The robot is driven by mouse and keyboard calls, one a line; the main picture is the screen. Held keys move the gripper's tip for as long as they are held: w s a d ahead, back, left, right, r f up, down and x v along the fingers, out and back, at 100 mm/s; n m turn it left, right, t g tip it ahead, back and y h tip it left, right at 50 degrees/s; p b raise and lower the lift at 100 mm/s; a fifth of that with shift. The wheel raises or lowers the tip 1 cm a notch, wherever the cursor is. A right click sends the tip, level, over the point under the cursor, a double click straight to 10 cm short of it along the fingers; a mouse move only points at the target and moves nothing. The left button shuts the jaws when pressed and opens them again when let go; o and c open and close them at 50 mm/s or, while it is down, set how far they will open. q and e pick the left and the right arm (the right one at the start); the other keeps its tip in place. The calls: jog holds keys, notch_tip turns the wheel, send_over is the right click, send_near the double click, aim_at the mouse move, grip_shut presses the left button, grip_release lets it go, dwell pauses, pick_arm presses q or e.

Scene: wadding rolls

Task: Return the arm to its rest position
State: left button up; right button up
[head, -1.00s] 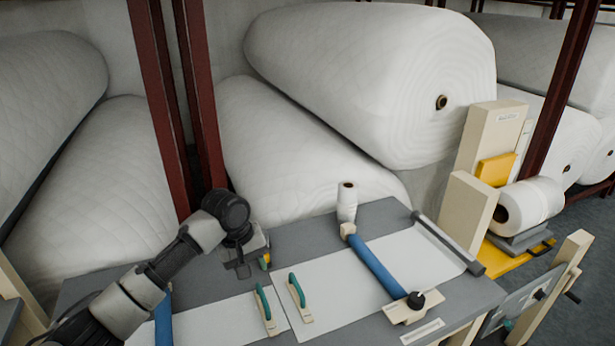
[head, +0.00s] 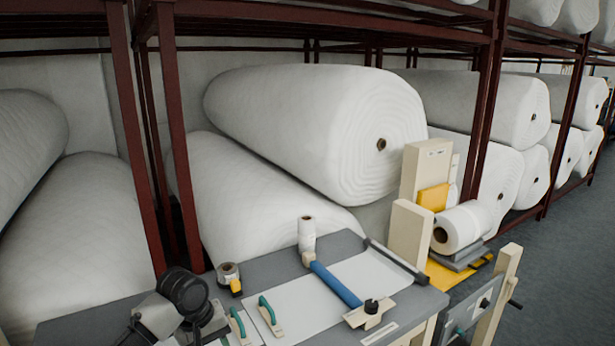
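My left arm comes in at the bottom left, and its gripper (head: 207,328) hangs at the left part of the grey table (head: 270,262). It looks dark and is partly cut by the lower edge; its finger opening is not clear. A small roll with a brown core (head: 228,271) and a yellow-and-black piece (head: 236,287) stands behind the gripper, apart from it in the picture. My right gripper is not in view.
On the table are green-handled tools (head: 268,312), a blue bar (head: 335,284), a white upright roll (head: 306,234) and a dark grey rod (head: 396,262). A wooden stand with a white roll (head: 462,227) is at right. Large wadding rolls (head: 315,130) fill the racks behind.

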pick_arm(q)
jog(key=s+d+f+m+h, duration=0.1)
jog(key=s+d+f+m, duration=0.45)
jog(key=s+f, duration=0.6)
jog(key=s+a+r+m+t+y, duration=0.1)
jog(key=s+a, duration=0.3)
jog(key=s, duration=0.6)
jog(key=s+a+r+m+t+y, duration=0.1)
jog(key=s+a+r+y, duration=0.15)
jog(key=s, duration=0.75)
notch_tip(320, 180, down, 31)
jog(key=s+g+b, duration=0.1)
jog(key=b, duration=0.1)
jog(key=s+a+f+g+b, duration=0.1)
jog(key=s+a+f, duration=0.2)
jog(key=s+f, duration=1.2)
jog(key=shift+s+a+f+b, duration=0.15)
jog(key=shift+s+f+b, duration=0.2)
jog(key=shift+s, duration=0.05)
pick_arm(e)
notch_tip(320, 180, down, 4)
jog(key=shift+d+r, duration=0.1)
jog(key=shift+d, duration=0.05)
